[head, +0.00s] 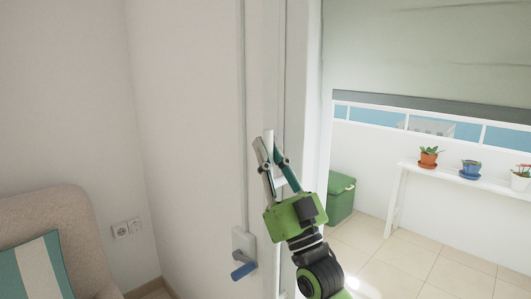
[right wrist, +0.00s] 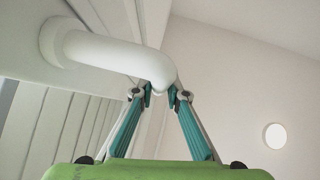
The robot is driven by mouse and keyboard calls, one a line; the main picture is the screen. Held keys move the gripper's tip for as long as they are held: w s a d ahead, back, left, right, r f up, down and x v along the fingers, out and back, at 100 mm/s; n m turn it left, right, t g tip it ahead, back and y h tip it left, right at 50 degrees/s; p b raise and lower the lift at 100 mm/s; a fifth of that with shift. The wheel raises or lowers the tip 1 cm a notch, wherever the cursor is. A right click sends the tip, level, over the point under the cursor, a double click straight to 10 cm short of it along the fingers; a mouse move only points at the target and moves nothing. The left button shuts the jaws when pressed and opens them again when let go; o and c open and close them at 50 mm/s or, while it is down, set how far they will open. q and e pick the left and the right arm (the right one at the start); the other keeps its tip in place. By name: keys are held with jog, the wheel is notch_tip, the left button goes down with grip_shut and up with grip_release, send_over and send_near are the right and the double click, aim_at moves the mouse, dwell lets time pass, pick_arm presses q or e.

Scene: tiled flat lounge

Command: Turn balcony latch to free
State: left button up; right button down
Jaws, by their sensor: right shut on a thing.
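A blue lever (head: 243,271) on a white plate (head: 243,243) is on the door frame, low in the head view; it looks like the balcony latch. It points down to the left. My right gripper (head: 267,150) is above it and apart from it. The gripper is shut on a white bar handle (head: 269,134) on the frame. In the right wrist view the handle (right wrist: 115,50) comes out from the panel and bends, with its near end at my fingertips (right wrist: 160,92). My fingers hide part of the handle in the head view. My left gripper is out of view.
The balcony lies to the right, with a green box (head: 341,198) and a white shelf (head: 443,177) of potted plants. A beige armchair (head: 83,212) with a striped cushion (head: 38,266) stands at left. A wall socket (head: 127,229) is beyond it.

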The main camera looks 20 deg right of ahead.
jog(key=c, duration=2.2)
grip_release()
jog(key=shift+f, duration=0.1)
jog(key=shift+o, duration=1.1)
jog(key=shift+s+d+h, duration=0.1)
jog(key=shift+s+h, duration=0.1)
jog(key=shift+h, duration=0.1)
jog(key=shift+s+f, duration=0.1)
jog(key=shift+f, duration=0.15)
jog(key=v, duration=1.1)
jog(key=shift+s, duration=0.15)
jog(key=shift+f, duration=0.1)
